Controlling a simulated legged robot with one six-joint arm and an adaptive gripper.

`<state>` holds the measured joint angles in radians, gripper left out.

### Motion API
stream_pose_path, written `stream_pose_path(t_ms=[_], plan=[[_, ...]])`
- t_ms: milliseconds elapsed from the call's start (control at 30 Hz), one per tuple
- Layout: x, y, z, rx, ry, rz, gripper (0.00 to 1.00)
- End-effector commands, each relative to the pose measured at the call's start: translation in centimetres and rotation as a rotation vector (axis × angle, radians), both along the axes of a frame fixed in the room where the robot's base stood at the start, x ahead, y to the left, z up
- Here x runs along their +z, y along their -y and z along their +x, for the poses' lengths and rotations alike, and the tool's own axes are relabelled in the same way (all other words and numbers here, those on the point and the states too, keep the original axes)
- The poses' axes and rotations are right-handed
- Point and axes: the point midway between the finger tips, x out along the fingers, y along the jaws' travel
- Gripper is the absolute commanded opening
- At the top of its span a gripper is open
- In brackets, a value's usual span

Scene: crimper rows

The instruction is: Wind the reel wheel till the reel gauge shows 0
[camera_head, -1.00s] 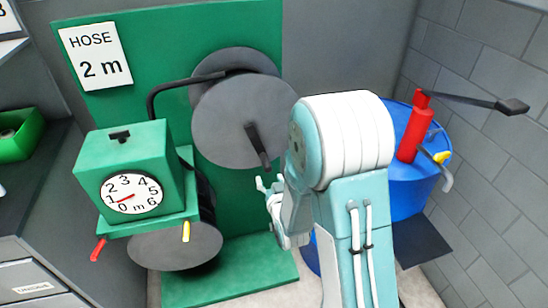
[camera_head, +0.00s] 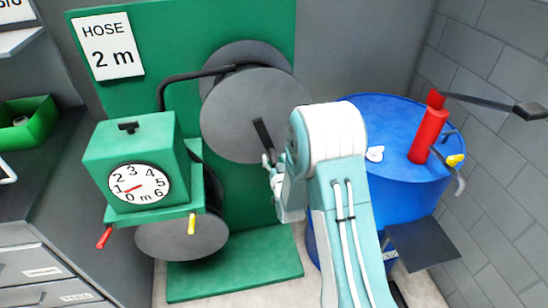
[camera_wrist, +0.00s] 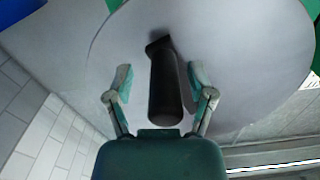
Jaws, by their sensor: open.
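The reel wheel (camera_head: 240,115) is a large grey disc on the green stand, with a black crank handle (camera_head: 262,135) sticking out from it. The handle also shows in the wrist view (camera_wrist: 165,90). My gripper (camera_wrist: 159,70) is open, with one finger on each side of the handle and a visible gap on both sides. In the head view my gripper (camera_head: 269,166) is at the handle's lower end, partly hidden by my arm. The reel gauge (camera_head: 139,186) is a white dial on a green box, and its red needle points lower left, near 1.
A sign (camera_head: 107,47) on the green panel reads HOSE 2 m. A blue drum (camera_head: 390,190) with a red pump (camera_head: 428,130) and long lever stands to the right. Drawers and a counter with a green bin (camera_head: 28,122) are at the left.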

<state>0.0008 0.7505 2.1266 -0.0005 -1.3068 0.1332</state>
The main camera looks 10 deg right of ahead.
Motion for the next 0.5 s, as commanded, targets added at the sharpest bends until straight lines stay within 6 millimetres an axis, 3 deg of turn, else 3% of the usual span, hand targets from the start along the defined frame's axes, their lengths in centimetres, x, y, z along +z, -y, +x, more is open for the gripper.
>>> stream_pose_path(t_ms=[367, 467, 500], plan=[[0.01, -0.03, 0.86, 0.000, 0.000, 0.000, 0.70], [0.02, 0.01, 0.85, 0.000, 0.000, 0.000, 0.30], [0.02, 0.02, 0.85, 0.000, 0.000, 0.000, 0.12]])
